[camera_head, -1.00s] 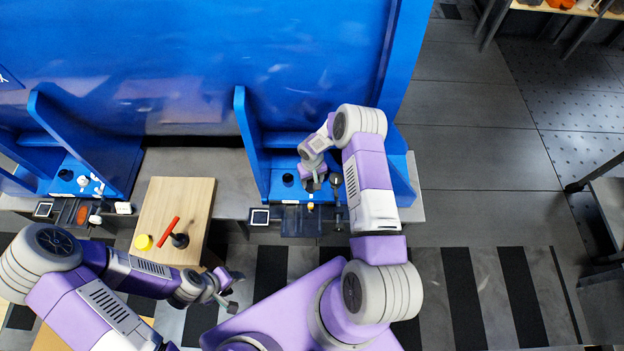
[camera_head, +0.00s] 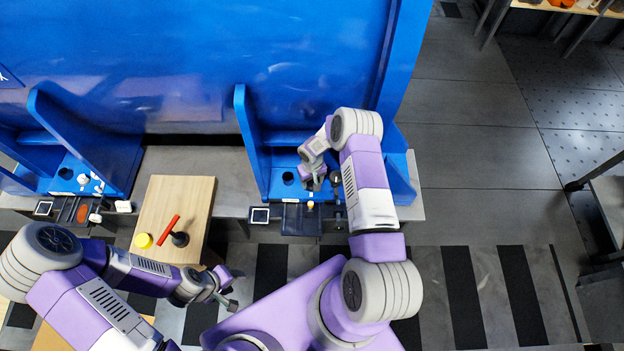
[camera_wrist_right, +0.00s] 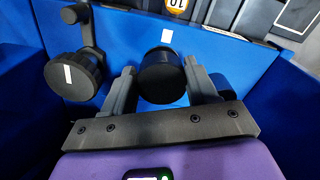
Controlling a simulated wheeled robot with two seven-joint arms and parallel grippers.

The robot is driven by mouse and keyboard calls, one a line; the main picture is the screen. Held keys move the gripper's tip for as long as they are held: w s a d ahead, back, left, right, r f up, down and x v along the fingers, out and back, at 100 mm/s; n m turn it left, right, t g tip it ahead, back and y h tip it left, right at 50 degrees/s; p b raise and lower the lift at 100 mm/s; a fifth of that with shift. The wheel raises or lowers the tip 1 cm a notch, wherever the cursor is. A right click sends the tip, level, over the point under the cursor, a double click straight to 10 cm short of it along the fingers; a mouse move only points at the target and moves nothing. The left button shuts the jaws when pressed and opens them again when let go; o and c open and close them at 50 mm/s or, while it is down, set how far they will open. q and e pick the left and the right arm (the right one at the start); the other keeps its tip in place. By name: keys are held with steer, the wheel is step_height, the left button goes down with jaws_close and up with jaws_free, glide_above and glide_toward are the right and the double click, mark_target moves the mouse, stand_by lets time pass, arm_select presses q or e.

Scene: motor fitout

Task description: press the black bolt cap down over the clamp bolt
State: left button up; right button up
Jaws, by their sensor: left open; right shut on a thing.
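My right gripper (camera_head: 313,184) is low over the blue fixture at the right workstation. In the right wrist view, my right gripper (camera_wrist_right: 161,88) is shut on a black cylindrical piece, apparently the bolt cap (camera_wrist_right: 161,76), held between its two dark fingers. The clamp bolt cannot be made out; the cap and gripper may cover it. I cannot tell whether the cap touches the bolt. My left gripper (camera_head: 225,289) is open and empty, beyond the front right corner of the wooden board.
A black knob on an arm (camera_wrist_right: 72,76) stands left of the gripper in the wrist view. Blue upright walls (camera_head: 252,142) flank the fixture. A dark tray (camera_head: 298,222) lies in front.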

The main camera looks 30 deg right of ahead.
mark_target(312, 182)
steer(key=shift+f, duration=0.95)
steer(key=o, duration=1.1)
step_height(312, 182, up, 8)
steer(key=p, duration=0.3)
steer(key=shift+f, duration=0.25)
steer(key=shift+a, duration=0.1)
